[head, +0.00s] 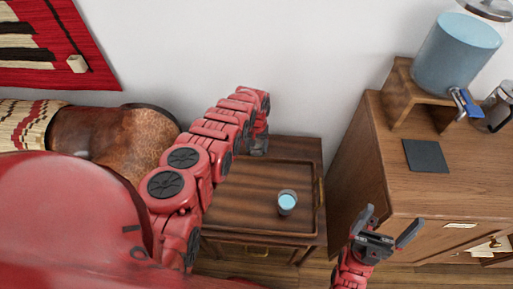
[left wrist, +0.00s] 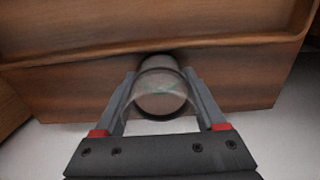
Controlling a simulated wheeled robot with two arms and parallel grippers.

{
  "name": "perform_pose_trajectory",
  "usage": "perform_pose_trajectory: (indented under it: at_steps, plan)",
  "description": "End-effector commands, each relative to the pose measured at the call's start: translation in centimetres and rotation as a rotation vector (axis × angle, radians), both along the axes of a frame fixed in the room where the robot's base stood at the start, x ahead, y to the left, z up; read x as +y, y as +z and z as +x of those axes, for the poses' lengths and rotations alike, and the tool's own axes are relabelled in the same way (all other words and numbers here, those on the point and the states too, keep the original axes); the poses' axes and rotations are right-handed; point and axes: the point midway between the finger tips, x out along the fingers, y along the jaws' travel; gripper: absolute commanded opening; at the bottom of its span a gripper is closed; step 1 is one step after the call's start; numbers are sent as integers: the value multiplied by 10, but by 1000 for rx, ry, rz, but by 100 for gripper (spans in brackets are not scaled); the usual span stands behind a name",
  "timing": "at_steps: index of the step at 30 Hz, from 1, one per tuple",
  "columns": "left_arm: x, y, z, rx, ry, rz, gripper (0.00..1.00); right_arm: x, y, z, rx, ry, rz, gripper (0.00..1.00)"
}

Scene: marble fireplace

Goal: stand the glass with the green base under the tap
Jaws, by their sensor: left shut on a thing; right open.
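My left gripper (left wrist: 160,108) is shut on a clear glass (left wrist: 160,76), seen close up in the left wrist view; a faint green tint shows at its base. In the head view my left gripper (head: 259,146) is at the back edge of the tray, small and partly hidden by my arm, so the held glass is hard to make out there. The blue tap (head: 465,103) is on a large dispenser (head: 456,52) of blue liquid at the right. A dark square mat (head: 426,156) lies below and in front of it. My right gripper (head: 378,236) is open and empty before the cabinet.
Another glass, pale blue inside (head: 287,203), stands on the wooden tray (head: 243,208). The dispenser rests on a wooden stand (head: 402,98) on the cabinet (head: 375,150). A glass jug (head: 497,105) is right of the tap. A brown leather seat (head: 125,140) is at the left.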

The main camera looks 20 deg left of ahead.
Motion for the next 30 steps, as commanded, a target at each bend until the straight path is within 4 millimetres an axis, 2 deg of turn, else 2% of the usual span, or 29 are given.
perform_pose_trajectory:
  at_steps: [2, 13, 14, 15, 18, 25, 30]
  plan:
    - [0, -6, 0, -2, 0, 1, 4, 0, -3, 0, -1, 0, 0, 100]
    - [0, -9, 0, -2, 0, 1, 4, 0, -6, 0, 0, 0, 0, 100]
    - [0, -8, 0, -2, 0, 1, 76, 0, -5, 0, 0, 0, 0, 100]
    - [0, -7, 0, -2, 0, 1, 84, 0, -4, 0, -1, 0, 0, 100]
    - [0, -7, 0, -2, 0, 1, 100, 0, -4, 0, 0, 0, 0, 100]
    - [0, -6, 0, -2, 0, 1, 100, 0, -4, 0, 0, 0, 0, 100]
    - [0, 4, 1, -2, 0, 1, 100, 0, 2, 0, 0, 0, 0, 100]
